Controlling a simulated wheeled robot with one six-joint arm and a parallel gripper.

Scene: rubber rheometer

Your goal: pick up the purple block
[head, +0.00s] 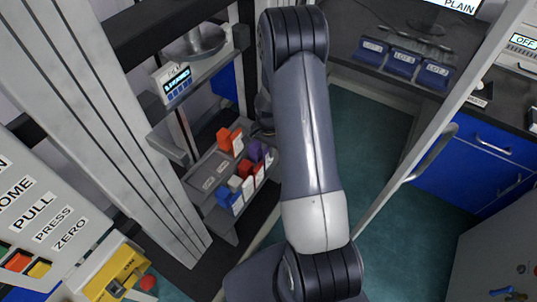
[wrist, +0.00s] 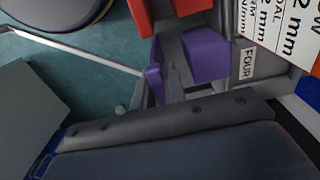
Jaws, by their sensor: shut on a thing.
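The purple block (head: 256,150) stands on a grey rack shelf left of my arm in the head view. Its right part is close to my arm. In the wrist view, purple shows as a larger face (wrist: 205,54) and a narrow piece (wrist: 153,72), with grey finger parts between them. My gripper (wrist: 170,82) is shut on the purple block there. The exact finger contact is partly hidden. In the head view, my arm covers most of the gripper.
Orange blocks (head: 230,138) stand behind the purple one, and blue, white and red labelled blocks (head: 230,200) stand in front. A metal post (head: 140,130) rises at the left. A "FOUR" label (wrist: 248,62) is close beside the purple block. Green floor (head: 375,135) is open at the right.

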